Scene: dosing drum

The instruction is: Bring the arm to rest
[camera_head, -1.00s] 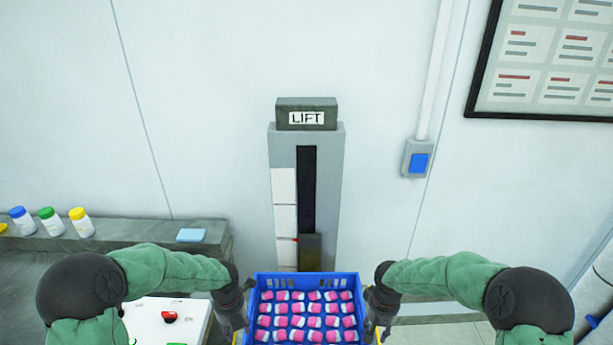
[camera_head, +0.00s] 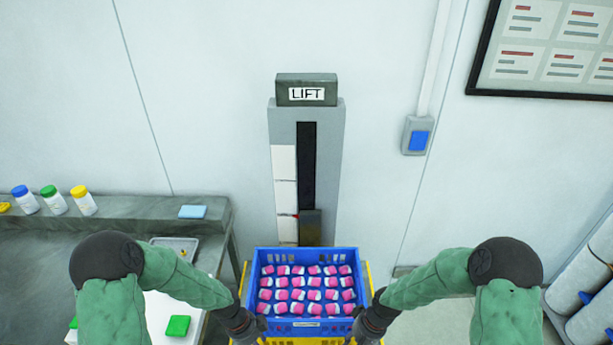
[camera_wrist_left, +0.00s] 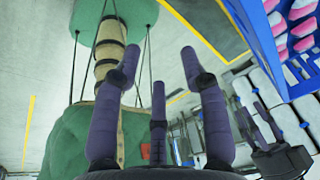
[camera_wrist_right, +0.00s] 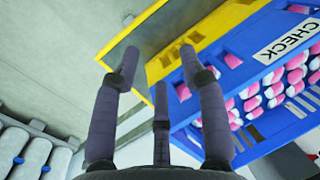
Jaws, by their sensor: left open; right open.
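A blue crate (camera_head: 278,327) filled with several pink-and-white capsule-like pieces stands upright in front of the lift column (camera_head: 335,160). It rests on a yellow-edged platform (camera_head: 368,272). My left gripper (camera_head: 247,328) is by the crate's front left corner and my right gripper (camera_head: 366,328) is by its front right corner. In the left wrist view my left gripper (camera_wrist_left: 158,68) is open and empty, with the crate apart at upper right. In the right wrist view my right gripper (camera_wrist_right: 160,68) is open and empty, with the crate's labelled wall (camera_wrist_right: 245,82) beyond its fingers.
A grey bench (camera_head: 120,207) on the left holds white bottles with coloured lids and a light blue pad (camera_head: 192,212). A green block (camera_head: 178,326) lies on a white surface beside my left arm. White rolls (camera_head: 585,285) stand at right. A blue-fronted wall box (camera_head: 418,138) hangs right of the lift.

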